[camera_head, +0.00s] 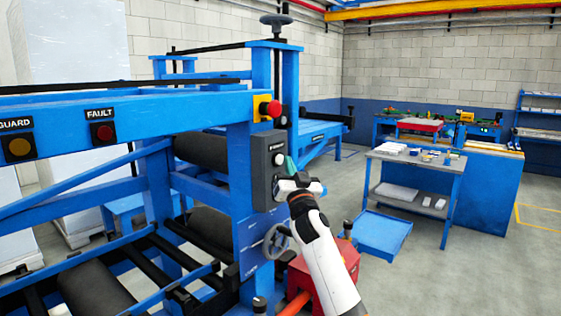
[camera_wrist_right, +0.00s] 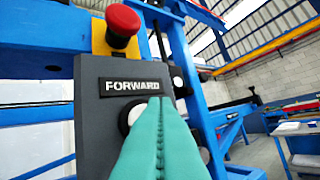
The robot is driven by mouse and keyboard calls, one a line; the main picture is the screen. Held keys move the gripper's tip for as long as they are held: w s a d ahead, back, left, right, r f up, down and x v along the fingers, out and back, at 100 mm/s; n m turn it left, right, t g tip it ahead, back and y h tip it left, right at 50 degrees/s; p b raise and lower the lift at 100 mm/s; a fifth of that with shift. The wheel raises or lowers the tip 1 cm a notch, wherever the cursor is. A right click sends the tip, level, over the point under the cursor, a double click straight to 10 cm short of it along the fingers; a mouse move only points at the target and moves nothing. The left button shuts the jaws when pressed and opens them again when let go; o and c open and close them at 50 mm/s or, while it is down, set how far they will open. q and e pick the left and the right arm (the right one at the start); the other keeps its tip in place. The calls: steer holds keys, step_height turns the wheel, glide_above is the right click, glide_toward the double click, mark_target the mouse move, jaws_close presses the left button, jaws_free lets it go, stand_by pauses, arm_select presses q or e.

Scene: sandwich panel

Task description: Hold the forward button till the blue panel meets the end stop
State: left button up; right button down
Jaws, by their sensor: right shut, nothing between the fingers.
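The dark grey control box (camera_head: 262,180) is fixed to the blue machine post. In the right wrist view the box (camera_wrist_right: 95,125) carries a FORWARD label, with the forward button (camera_wrist_right: 127,117) below it, mostly hidden behind my fingers. In the head view the pale button (camera_head: 279,159) shows on the box's face. My right gripper (camera_head: 290,166) is shut and empty, its teal fingertips (camera_wrist_right: 161,101) in front of the button. I cannot tell whether they touch or press it. I cannot make out the blue panel or the end stop for certain. My left gripper is not in view.
A red emergency stop (camera_head: 270,108) on a yellow plate sits above the box. A handwheel (camera_head: 277,241) and a red machine part (camera_head: 325,275) are below. A blue outfeed table (camera_head: 318,146) lies behind.

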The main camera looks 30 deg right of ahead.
steer(key=shift+w+a, duration=0.15)
steer(key=shift+w, duration=0.15)
steer(key=shift+w+a+b, duration=0.15)
steer(key=shift+w+b, duration=0.2)
steer(key=shift+b, duration=0.15)
stand_by(0.5)
steer(key=shift+s, duration=0.1)
stand_by(0.6)
steer(key=shift+s+d+p, duration=0.25)
steer(key=shift+s+p, duration=0.3)
steer(key=shift+s, duration=0.05)
steer(key=shift+s, duration=0.1)
steer(key=s, duration=0.1)
steer(key=s+d+p, duration=0.1)
steer(key=s, duration=0.1)
steer(key=s+d+p, duration=0.1)
steer(key=shift+s, duration=0.25)
steer(key=shift+f, duration=0.15)
stand_by(0.8)
